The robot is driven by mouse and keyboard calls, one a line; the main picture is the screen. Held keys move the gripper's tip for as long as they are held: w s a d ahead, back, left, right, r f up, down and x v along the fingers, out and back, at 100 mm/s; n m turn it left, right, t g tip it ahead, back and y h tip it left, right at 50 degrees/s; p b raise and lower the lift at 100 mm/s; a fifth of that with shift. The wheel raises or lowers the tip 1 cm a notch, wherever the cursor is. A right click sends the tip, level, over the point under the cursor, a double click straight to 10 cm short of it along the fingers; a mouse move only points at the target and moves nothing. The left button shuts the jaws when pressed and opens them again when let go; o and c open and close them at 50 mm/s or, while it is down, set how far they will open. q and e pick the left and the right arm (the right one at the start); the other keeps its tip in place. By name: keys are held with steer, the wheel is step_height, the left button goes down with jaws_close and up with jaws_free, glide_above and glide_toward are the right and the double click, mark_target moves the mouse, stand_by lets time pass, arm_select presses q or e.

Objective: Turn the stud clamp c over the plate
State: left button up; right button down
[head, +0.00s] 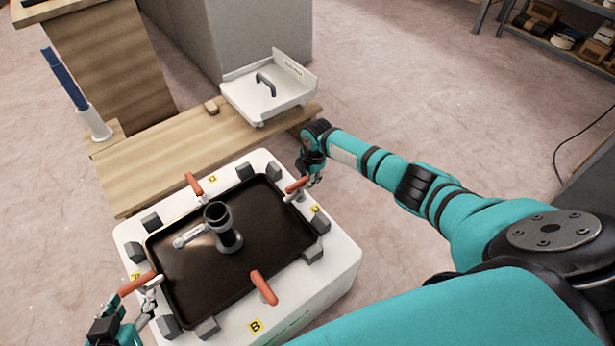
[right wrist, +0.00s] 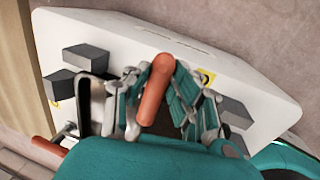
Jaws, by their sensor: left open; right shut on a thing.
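A dark rectangular plate (head: 185,275) lies on a white block (head: 335,270) with grey pads around its edge. Stud clamp c, with an orange handle (head: 297,184), stands at the plate's right edge beside a yellow label. My right gripper (head: 307,178) is shut on that handle. In the right wrist view the orange handle (right wrist: 155,92) lies between the fingers (right wrist: 158,98), which partly hide it. Whether the clamp's arm lies over the plate is hard to tell. My left gripper (head: 142,303) is open, near the orange-handled clamp (head: 137,284) at the left.
Other orange-handled clamps stand at the top (head: 194,184) and front (head: 263,287) edges. A dark upright fitting (head: 222,228) with a side handle stands on the plate. Behind are a wooden bench (head: 165,150), a white tray (head: 290,100) and a blue-handled tool (head: 65,78).

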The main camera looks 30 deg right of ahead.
steer(key=shift+w+a+r, duration=0.1)
steer(key=c, duration=1.1)
jaws_free()
steer(key=r, duration=0.4)
steer(key=s+r, duration=0.1)
steer(key=r, duration=0.2)
steer(key=s+r, duration=0.1)
steer(key=r, duration=0.3)
steer(key=shift+s+d+r, duration=0.2)
steer(key=shift+r, duration=0.15)
